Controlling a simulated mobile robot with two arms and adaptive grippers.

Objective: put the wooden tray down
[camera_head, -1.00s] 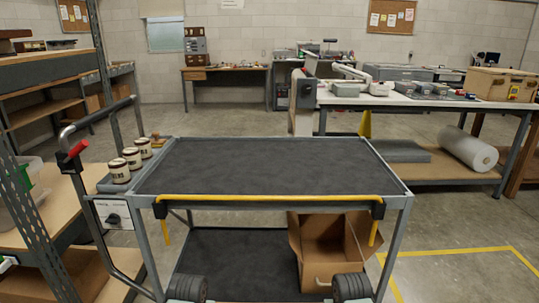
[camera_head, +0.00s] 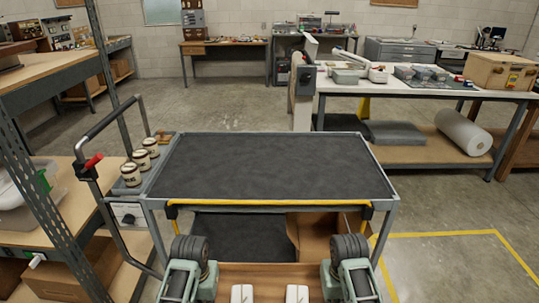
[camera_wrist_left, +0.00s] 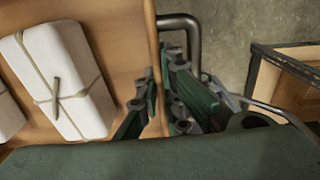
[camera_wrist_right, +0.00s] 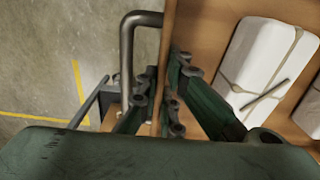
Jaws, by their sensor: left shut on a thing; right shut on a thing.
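The wooden tray (camera_head: 268,270) shows at the bottom edge of the head view, in front of the cart, with two white tied packages (camera_head: 242,293) in it. My left gripper (camera_wrist_left: 160,105) is shut on the tray's side wall, beside a bent metal handle (camera_wrist_left: 181,22). My right gripper (camera_wrist_right: 160,100) is shut on the opposite wall, beside another metal handle (camera_wrist_right: 128,50). The tray's near part is cut off in the head view. The cart's dark top (camera_head: 270,165) is empty and lies beyond the tray.
A yellow bar (camera_head: 270,202) runs along the cart's near edge. Several jars (camera_head: 141,159) stand on a side shelf at the cart's left, near its push handle (camera_head: 85,140). An open cardboard box (camera_head: 312,235) is on the lower shelf. Shelving stands left; a workbench (camera_head: 420,90) stands behind right.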

